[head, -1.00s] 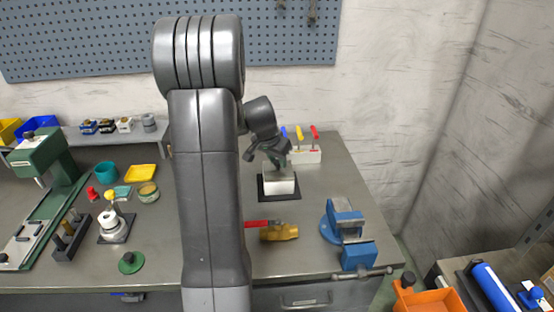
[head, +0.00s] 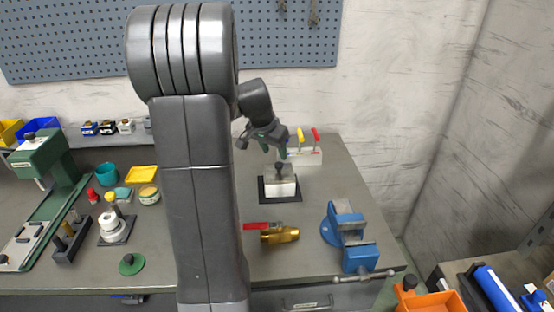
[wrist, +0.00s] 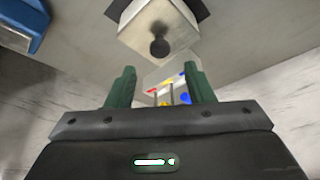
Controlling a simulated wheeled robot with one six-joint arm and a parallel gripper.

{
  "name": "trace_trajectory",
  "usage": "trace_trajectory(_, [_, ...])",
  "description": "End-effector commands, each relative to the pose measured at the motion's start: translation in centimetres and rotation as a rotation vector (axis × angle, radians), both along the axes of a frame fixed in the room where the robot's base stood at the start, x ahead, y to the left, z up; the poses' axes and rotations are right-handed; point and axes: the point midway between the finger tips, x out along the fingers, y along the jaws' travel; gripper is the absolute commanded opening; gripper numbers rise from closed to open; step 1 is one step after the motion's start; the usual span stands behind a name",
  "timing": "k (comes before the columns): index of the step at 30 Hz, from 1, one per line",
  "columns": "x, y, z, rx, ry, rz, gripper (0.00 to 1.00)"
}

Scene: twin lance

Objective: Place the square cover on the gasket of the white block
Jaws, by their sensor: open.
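The white block (head: 281,190) stands on a dark square base on the bench, right of my arm. The square cover (head: 289,176) lies on top of it, its dark knob (head: 281,168) upright. In the wrist view the cover (wrist: 145,19) and its knob (wrist: 159,46) show beyond the fingertips. The gasket is not visible, so I cannot tell how exactly the cover sits on it. My gripper (head: 271,147) is above the block, apart from the knob. In the wrist view its green fingers (wrist: 159,78) are spread with nothing between them.
A rack with coloured handles (head: 305,157) stands behind the block. A brass valve with a red lever (head: 280,236) lies in front, and a blue vise (head: 347,230) stands at the front right. A white round part with a yellow knob (head: 112,222) stands left of my arm.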

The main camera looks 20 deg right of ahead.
Motion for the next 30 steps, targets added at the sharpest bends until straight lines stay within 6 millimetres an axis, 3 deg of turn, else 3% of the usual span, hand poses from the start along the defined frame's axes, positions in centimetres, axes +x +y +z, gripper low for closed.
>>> trace_trajectory(3, [-0.5,0.8,2.4,-0.001,-0.004,0.000,0.48])
trace_trajectory(10, [-1.2,1.7,4.9,0.000,-0.002,-0.001,0.48])
trace_trajectory(30, [-1.3,1.8,5.3,0.001,0.000,-0.001,0.48])
